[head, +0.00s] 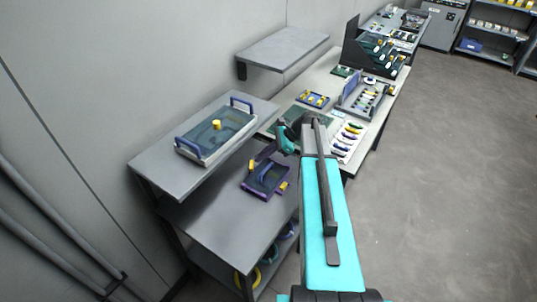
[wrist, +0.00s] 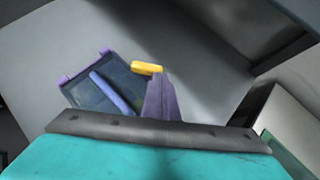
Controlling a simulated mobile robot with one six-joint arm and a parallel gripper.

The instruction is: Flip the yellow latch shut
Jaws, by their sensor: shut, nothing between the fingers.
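A small purple device (head: 266,179) with a dark, sunken top and a blue-purple bar across it lies on the grey bench. In the head view, one yellow part (head: 251,166) is at its upper left edge and another yellow part (head: 283,187) at its right edge. The wrist view shows the device (wrist: 82,97), an upright purple piece (wrist: 160,98) and one yellow latch (wrist: 147,68) sticking out beside that piece's top. My gripper (head: 279,151) is shut and empty, above and behind the device. Its fingertips are small and unclear; contact cannot be told.
A raised grey shelf (head: 160,153) at the left holds a blue-handled tray (head: 203,150) with a yellow knob. The bench behind carries a tray (head: 312,98) and a rack of coloured pieces (head: 348,142). The bench in front of the device is bare.

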